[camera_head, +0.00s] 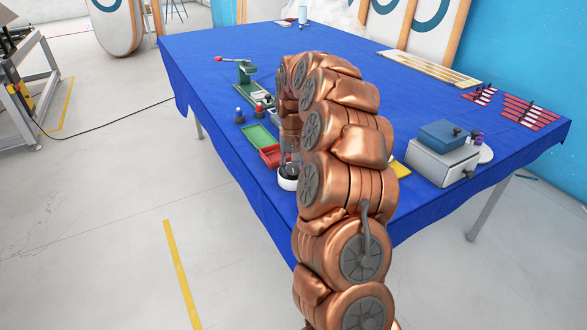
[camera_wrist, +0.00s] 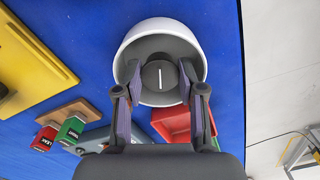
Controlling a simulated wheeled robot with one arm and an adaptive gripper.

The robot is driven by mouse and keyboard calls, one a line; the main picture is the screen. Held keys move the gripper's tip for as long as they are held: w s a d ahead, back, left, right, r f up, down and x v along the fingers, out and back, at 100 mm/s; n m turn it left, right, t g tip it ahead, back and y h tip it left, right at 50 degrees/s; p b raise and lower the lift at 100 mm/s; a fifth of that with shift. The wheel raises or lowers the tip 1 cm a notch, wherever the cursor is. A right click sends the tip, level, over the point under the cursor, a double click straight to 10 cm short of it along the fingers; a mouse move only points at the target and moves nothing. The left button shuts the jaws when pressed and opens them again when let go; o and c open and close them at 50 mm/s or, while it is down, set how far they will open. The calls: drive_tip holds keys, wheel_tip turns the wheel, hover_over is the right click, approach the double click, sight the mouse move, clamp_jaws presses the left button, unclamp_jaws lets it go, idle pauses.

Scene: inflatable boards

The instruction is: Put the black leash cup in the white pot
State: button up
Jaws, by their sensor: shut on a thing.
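The white pot (camera_wrist: 133,37) is a round, open pot with a grey inside, seen from above in the wrist view. In the head view the pot (camera_head: 287,184) stands near the table's front left edge, partly hidden by my arm. The black leash cup (camera_wrist: 158,82), dark with a white line on it, is within the pot's mouth. My gripper (camera_wrist: 160,68) reaches over the pot's rim with a finger on each side of the cup and is shut on it. I cannot tell whether the cup touches the pot's floor.
A red tray (camera_head: 270,156) and a green tray (camera_head: 259,138) lie close beside the pot. A yellow board (camera_wrist: 38,60) is left in the wrist view, with small red and green boxes (camera_wrist: 71,129) below it. A grey device (camera_head: 441,160) stands at the table's right.

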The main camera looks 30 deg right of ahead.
sight(293, 172)
drive_tip(key=shift+f+b, duration=0.35)
drive_tip(key=shift+f, duration=0.25)
drive_tip(key=o, duration=1)
drive_tip(key=shift+r, duration=0.1)
wheel_tip(293, 172, up, 12)
drive_tip(key=shift+f, duration=0.1)
idle(0.3)
